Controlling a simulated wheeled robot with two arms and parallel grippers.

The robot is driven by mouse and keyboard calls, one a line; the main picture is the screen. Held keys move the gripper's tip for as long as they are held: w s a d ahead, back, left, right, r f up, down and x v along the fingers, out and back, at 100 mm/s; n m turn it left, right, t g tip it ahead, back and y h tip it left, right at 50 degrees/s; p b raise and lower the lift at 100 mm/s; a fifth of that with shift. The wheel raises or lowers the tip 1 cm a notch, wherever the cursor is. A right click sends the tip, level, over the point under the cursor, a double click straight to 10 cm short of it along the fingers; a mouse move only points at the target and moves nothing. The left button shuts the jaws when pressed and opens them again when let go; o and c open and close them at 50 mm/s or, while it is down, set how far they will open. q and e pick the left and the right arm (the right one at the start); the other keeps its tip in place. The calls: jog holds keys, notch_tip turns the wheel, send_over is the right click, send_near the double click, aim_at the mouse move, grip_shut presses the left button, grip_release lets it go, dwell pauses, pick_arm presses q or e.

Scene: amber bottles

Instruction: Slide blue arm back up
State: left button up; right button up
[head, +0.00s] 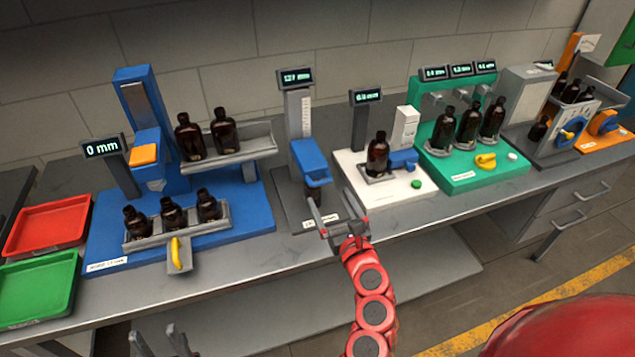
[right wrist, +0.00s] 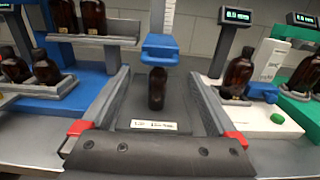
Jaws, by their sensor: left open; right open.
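The blue arm (head: 311,163) sits on a grey upright post with a white scale (head: 305,117) and a display on top. It also shows in the right wrist view (right wrist: 160,48), centred between my fingers. A dark amber bottle (right wrist: 157,90) stands under the blue arm on the grey base. My right gripper (head: 328,212) is open in front of this station, below and nearer than the blue arm, with its fingers apart and empty. My left gripper (head: 160,340) is open at the bottom left of the head view, low in front of the bench.
Left is a blue station (head: 250,208) with bottles on racks and a yellow handle (head: 177,253). Right are a white station (head: 345,162) with a bottle and a green station (head: 450,180) with several bottles. Red (head: 45,226) and green (head: 36,286) trays lie far left.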

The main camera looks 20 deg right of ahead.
aim_at(318, 174)
jog(key=w+p, duration=0.1)
jog(key=w, duration=0.8)
jog(key=shift+a+r+p, duration=0.2)
jog(key=shift+p, duration=0.15)
jog(key=shift+w+d+f, duration=0.1)
jog(key=shift+w, duration=0.5)
grip_shut()
